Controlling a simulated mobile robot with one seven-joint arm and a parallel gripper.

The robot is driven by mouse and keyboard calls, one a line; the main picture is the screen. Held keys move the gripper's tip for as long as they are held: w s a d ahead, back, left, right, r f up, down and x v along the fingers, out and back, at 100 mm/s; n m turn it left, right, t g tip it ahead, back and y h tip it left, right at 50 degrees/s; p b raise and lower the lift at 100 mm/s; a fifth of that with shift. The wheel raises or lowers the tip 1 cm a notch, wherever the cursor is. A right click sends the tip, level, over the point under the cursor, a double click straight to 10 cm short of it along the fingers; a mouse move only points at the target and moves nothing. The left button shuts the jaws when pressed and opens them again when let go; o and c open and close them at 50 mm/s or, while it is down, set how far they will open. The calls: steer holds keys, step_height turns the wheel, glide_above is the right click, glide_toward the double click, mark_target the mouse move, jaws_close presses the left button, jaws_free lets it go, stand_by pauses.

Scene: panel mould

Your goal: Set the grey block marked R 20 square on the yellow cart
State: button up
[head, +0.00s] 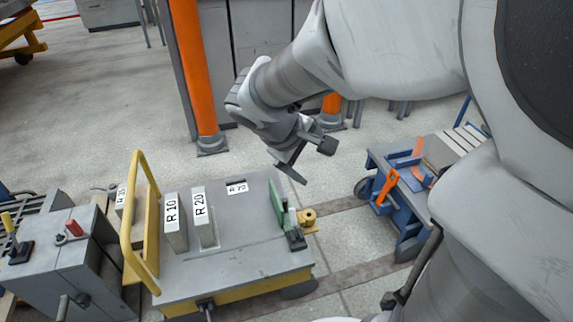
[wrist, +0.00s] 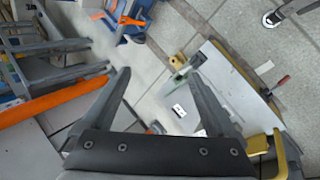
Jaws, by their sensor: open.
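The grey block marked R 20 (head: 204,222) stands upright on the grey top of the yellow cart (head: 245,262) in the head view. It is just right of a similar block marked R 10 (head: 175,227), with a narrow gap between them. I cannot tell whether R 20 sits exactly square. My gripper (head: 307,162) is open and empty, above and beyond the cart's far right corner, well apart from R 20. In the wrist view my open gripper (wrist: 158,76) has the cart (wrist: 232,88) beyond its right finger. R 20 cannot be made out there.
A plate labelled R 70 (head: 237,188) lies near the cart's far edge. A green upright piece (head: 277,206) stands at its right. A yellow handle (head: 137,222) rises at its left. A blue cart (head: 398,190) stands right, and an orange post (head: 196,75) behind.

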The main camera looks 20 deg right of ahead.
steer(key=s+a+r+m+t+y, duration=0.1)
steer(key=s+a+r+m+y, duration=0.2)
steer(key=s, duration=0.3)
steer(key=s+a+r+m+t+y, duration=0.1)
steer(key=s+a+r+m+y, duration=0.2)
steer(key=s, duration=0.4)
steer(key=shift+a+t, duration=0.3)
steer(key=shift+a, duration=0.05)
step_height(320, 180, up, 20)
steer(key=p, duration=2)
steer(key=shift+f, duration=0.15)
